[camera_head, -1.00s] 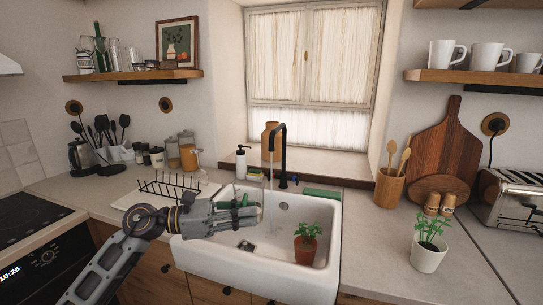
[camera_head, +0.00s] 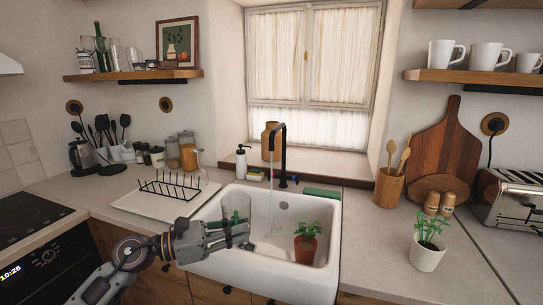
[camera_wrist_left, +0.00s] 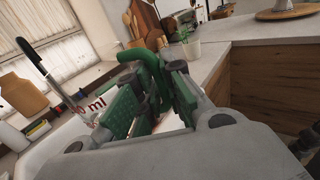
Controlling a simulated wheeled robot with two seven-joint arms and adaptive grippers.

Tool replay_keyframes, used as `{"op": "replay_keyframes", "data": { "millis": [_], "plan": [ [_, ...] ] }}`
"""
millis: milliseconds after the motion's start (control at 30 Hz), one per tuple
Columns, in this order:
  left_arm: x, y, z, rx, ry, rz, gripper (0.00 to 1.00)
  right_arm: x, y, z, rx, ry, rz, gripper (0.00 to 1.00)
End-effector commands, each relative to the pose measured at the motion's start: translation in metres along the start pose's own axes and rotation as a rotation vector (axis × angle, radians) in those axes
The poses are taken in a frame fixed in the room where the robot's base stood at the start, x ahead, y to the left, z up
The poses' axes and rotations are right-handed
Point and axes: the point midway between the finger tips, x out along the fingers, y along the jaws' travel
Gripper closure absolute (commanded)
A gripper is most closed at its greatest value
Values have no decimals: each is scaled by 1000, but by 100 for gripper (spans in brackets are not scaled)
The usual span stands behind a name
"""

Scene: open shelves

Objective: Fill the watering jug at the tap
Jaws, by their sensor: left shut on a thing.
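My left gripper (camera_head: 238,234) is shut on the green handle (camera_wrist_left: 150,68) of the watering jug, over the left part of the white sink (camera_head: 335,235). The jug is clear, with red "ml" lettering on its wall (camera_wrist_left: 88,108) in the left wrist view. The gripper hides much of the jug in both views, and I cannot tell its water level. The black tap (camera_head: 283,150) arches over the sink, and a thin stream of water (camera_head: 271,208) falls from it. The stream is right of my gripper in the head view. My right gripper is not in view.
A potted plant (camera_head: 306,243) in a terracotta pot stands in the sink, right of the stream. A black dish rack (camera_head: 168,187) is left of the sink. A soap bottle (camera_head: 241,162) stands behind the sink. A white-potted plant (camera_head: 428,255) is on the right counter.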

Motion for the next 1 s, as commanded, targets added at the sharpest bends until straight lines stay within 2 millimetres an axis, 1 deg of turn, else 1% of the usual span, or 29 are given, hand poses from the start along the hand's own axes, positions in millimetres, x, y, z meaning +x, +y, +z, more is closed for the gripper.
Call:
{"op": "replay_keyframes", "data": {
  "millis": [1000],
  "plan": [
    [-44, 5, -98, -1, 9, 400, 100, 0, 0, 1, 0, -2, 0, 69]
  ]
}}
